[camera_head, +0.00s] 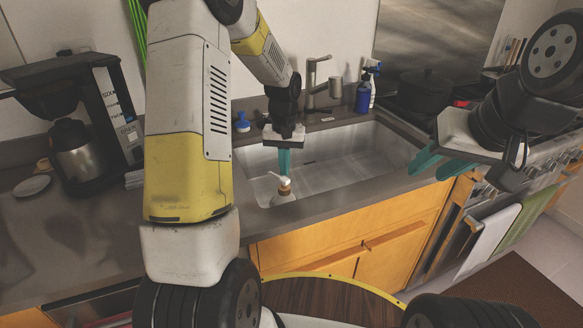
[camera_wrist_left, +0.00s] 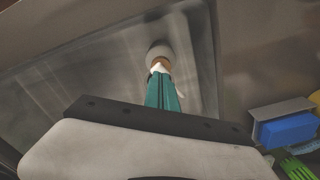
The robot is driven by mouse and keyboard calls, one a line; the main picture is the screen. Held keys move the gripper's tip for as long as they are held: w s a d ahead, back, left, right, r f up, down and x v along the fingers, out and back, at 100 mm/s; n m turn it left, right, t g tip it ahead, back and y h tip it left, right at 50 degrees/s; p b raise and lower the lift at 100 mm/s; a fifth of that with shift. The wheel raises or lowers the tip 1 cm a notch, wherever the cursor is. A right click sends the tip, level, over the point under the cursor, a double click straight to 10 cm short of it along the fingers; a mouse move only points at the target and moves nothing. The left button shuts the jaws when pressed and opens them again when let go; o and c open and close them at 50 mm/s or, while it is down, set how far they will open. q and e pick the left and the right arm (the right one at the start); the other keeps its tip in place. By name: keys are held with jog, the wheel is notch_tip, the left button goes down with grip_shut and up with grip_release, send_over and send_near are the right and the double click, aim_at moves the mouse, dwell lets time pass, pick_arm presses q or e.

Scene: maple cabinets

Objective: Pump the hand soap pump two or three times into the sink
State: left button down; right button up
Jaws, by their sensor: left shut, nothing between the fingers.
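The hand soap pump (camera_head: 283,188) has a white nozzle and an orange-brown collar, and it appears to stand upright in the front left part of the sink (camera_head: 350,165). Its head and pale bottle top also show in the left wrist view (camera_wrist_left: 158,58). My left gripper (camera_head: 285,173) points down with its teal fingers shut and empty, right at or just above the pump head; I cannot tell whether they touch. The fingers (camera_wrist_left: 162,77) partly cover the pump in the wrist view. My right gripper (camera_head: 435,165) is open and empty, right of the sink.
A faucet (camera_head: 316,80) rises behind the sink, with a blue bottle (camera_head: 363,94) to its right. A small blue item (camera_head: 242,123) sits at the sink's left back. A coffee maker (camera_head: 85,120) stands on the left counter. A dark pot (camera_head: 424,92) is on the stove.

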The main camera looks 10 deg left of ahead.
aim_at(285, 179)
pick_arm(q)
jog(key=shift+f, duration=0.15)
dwell(0.4)
jog(key=shift+f, duration=1.25)
jog(key=shift+r, duration=1.4)
jog(key=shift+r, duration=3)
